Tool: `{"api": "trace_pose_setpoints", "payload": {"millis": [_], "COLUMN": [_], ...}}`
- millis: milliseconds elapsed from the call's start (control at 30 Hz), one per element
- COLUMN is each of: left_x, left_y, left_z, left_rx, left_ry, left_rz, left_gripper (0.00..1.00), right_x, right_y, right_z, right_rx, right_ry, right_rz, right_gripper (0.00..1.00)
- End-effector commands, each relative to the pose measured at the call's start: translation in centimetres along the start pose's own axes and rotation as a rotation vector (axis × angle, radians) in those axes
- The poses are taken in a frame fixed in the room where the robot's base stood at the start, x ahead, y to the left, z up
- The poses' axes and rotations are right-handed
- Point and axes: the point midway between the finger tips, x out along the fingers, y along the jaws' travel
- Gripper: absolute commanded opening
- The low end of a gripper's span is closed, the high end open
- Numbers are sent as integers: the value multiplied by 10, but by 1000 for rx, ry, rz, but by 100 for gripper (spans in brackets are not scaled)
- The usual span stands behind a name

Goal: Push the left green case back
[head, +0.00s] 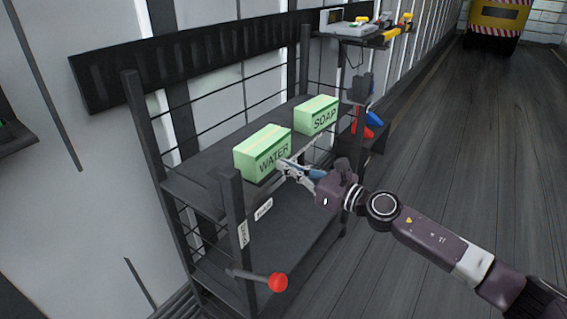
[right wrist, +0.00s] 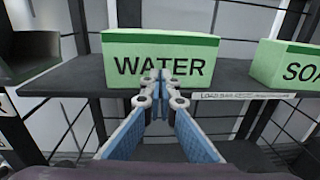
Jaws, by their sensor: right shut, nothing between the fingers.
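The left green case (head: 262,153), marked WATER, sits on the upper shelf of the dark rack (head: 213,203). It also shows in the right wrist view (right wrist: 119,46), straight ahead. A second green case (head: 317,115), marked SOAP, stands to its right, apart from it. My right gripper (head: 281,164) is shut and empty, with its tips at the lower front of the WATER case. In the right wrist view the closed tips (right wrist: 157,75) overlap the case's lower front. I cannot tell whether they touch it. My left gripper is not in view.
A lever with a red knob (head: 278,282) sticks out at the rack's lower front. A label strip (right wrist: 238,96) runs along the shelf's front edge. A small bench with tools (head: 352,31) stands behind the rack. The floor (head: 455,130) to the right is clear.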

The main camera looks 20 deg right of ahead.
Motion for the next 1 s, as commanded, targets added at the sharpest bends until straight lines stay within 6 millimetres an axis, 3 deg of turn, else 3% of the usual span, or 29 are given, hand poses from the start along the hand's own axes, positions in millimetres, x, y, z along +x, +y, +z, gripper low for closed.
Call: {"api": "trace_pose_setpoints", "payload": {"millis": [633,1000], "left_x": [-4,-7], "left_y": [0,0], "left_z": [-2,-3], "left_rx": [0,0], "left_ry": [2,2], "left_rz": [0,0], "left_gripper": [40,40], "right_x": [19,102], "right_y": [0,1], "right_z": [2,0], "right_rx": [1,1], "right_ry": [-2,-3], "right_rz": [0,2], "right_gripper": [0,0]}}
